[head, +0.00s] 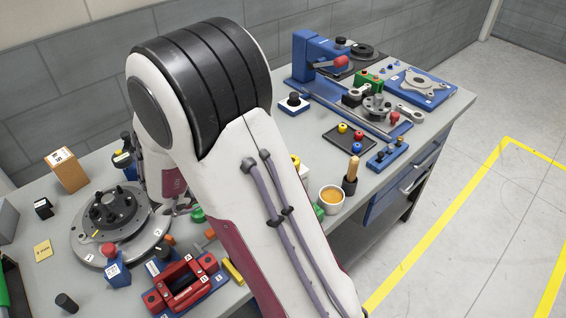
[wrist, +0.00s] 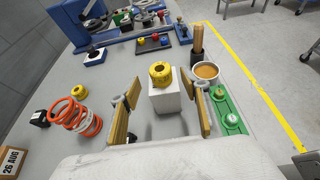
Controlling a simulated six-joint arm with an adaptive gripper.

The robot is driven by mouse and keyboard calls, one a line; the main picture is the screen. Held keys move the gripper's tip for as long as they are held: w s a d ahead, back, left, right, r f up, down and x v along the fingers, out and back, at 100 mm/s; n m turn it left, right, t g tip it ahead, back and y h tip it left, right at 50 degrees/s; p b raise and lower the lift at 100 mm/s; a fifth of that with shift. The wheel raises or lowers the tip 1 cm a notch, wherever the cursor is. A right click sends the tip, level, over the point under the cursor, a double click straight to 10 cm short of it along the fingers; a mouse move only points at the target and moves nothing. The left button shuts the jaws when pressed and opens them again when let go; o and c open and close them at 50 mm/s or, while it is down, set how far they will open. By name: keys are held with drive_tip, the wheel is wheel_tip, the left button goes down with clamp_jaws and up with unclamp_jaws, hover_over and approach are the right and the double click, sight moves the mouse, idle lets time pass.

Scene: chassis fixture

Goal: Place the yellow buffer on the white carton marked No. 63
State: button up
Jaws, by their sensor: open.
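The yellow buffer (wrist: 161,73), a short ringed piece with a hole in its top, appears to sit upright on a white carton (wrist: 166,100) in the wrist view. No number can be read on the carton's visible faces. My gripper (wrist: 160,103) is open, with one tan finger pad on each side of the carton and buffer. Gaps show between the pads and both things. In the head view, my arm hides most of this spot; a bit of yellow (head: 296,161) shows at its right edge.
A cup of orange-brown contents (wrist: 206,72), a wooden-handled tool (wrist: 197,40) and a green block (wrist: 228,112) stand close on the right. An orange-and-white spring (wrist: 80,117) and another yellow ring (wrist: 78,91) are on the left. A black tray (wrist: 153,42) lies beyond.

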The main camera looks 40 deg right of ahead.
drive_tip(key=shift+v, duration=2.9)
